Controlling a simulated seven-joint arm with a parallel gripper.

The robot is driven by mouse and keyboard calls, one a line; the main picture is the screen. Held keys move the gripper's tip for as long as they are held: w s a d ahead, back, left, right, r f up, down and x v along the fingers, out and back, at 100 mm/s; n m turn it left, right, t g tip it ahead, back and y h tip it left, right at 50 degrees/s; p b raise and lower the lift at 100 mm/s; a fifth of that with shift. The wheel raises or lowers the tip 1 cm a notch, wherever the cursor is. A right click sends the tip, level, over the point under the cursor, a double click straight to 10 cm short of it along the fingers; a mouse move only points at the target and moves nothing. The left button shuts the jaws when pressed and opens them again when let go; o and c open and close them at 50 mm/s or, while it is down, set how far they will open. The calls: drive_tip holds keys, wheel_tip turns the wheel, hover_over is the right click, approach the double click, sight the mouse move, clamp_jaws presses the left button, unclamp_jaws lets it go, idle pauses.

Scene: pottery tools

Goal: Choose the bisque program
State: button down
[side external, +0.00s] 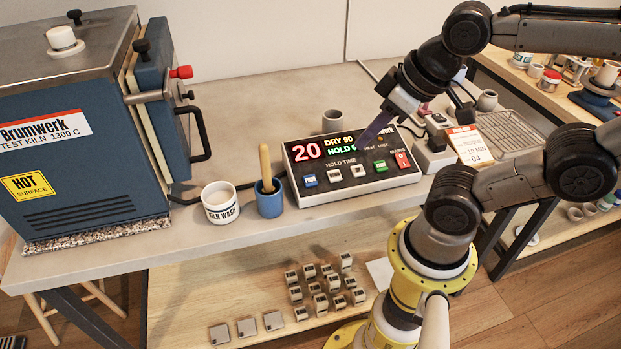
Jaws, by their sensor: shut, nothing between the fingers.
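The kiln controller (291,172) is a dark box with a pale casing on the grey bench. My gripper (362,142) is shut and empty, pointing down-left in front of the display's right side. I cannot tell whether its tip touches the panel. No bisque label is readable.
The blue kiln (60,185) with its black handle stands on the left. A white kiln wash tub (220,203) and a blue cup (269,200) holding a wooden handle stand left of the controller. A grey cup (331,118) stands behind it. An orange-topped card (468,146) stands right.

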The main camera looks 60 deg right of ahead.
drive_tip(key=w+a+m+y, duration=0.2)
drive_tip(key=a+m+y, duration=0.1)
drive_tip(key=a, duration=0.2)
drive_tip(key=m+t, duration=0.4)
drive_tip(key=m, duration=1.4)
hover_over(317, 183)
drive_tip(key=s+a, duration=0.1)
drive_tip(key=s, duration=0.1)
drive_tip(key=f, duration=0.5)
drive_tip(key=shift+w+a+f, duration=0.15)
drive_tip(key=shift+a+f, duration=0.05)
drive_tip(key=shift+f, duration=0.1)
drive_tip(key=shift+w+d+f, duration=0.25)
drive_tip(key=shift+f, duration=1.2)
drive_tip(key=shift+w+d+f, duration=0.2)
drive_tip(key=shift+w+f, duration=0.1)
drive_tip(key=shift+f, duration=1.1)
drive_tip(key=shift+w+d+f, duration=0.25)
drive_tip(key=shift+f, duration=1.2)
